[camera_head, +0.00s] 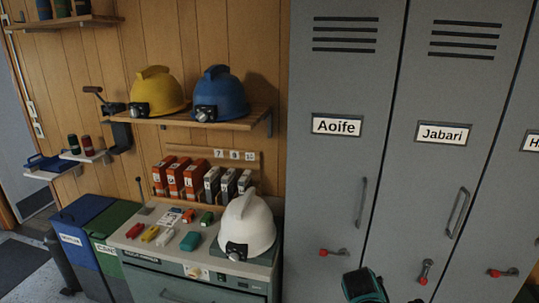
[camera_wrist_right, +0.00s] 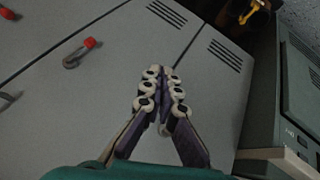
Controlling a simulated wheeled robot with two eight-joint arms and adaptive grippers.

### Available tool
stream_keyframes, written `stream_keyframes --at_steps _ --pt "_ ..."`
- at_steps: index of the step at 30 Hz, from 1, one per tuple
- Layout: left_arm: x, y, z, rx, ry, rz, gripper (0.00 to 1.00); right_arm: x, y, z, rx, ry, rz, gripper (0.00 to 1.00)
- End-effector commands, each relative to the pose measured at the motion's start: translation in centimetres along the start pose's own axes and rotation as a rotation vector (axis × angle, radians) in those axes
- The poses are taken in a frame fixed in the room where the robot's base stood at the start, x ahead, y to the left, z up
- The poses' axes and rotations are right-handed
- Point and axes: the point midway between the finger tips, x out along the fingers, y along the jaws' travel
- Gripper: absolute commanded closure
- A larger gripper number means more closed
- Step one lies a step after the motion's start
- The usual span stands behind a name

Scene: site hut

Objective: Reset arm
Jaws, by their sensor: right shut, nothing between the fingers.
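My right gripper (camera_wrist_right: 163,88) is shut and empty in the right wrist view, its fingers together in front of grey locker doors. In the head view a teal part of my right arm shows at the bottom edge, in front of the lockers; its fingers cannot be made out clearly there. My left gripper is not in view. The lockers carry name plates, Aoife (camera_head: 336,125) and Jabari (camera_head: 445,133), and have red-tipped latches, one red latch (camera_head: 334,252) on the Aoife door.
A wooden shelf (camera_head: 196,121) above bears a yellow helmet (camera_head: 160,92) and a blue helmet (camera_head: 220,92). Blue and green bins (camera_head: 85,213) stand at left.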

Motion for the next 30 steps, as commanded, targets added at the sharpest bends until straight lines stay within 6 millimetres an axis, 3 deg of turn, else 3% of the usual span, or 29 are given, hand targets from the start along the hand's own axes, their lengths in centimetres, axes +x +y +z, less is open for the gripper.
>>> stream_keyframes --at_steps 1,6,12,19,30 --pt "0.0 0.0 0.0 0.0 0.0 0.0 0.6 -1.9 -0.4 1.0 0.008 0.012 -0.035 1.0" --pt "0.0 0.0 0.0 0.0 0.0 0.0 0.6 -7.3 -2.3 4.4 0.042 0.054 -0.161 1.0" --pt "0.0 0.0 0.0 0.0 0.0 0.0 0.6 -12.0 -4.9 8.9 0.088 0.103 -0.298 1.0" --pt "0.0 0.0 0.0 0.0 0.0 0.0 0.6 -14.3 -7.0 12.2 0.126 0.137 -0.394 1.0" --pt "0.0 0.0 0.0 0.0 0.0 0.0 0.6 -14.7 -7.4 12.8 0.133 0.144 -0.412 1.0"
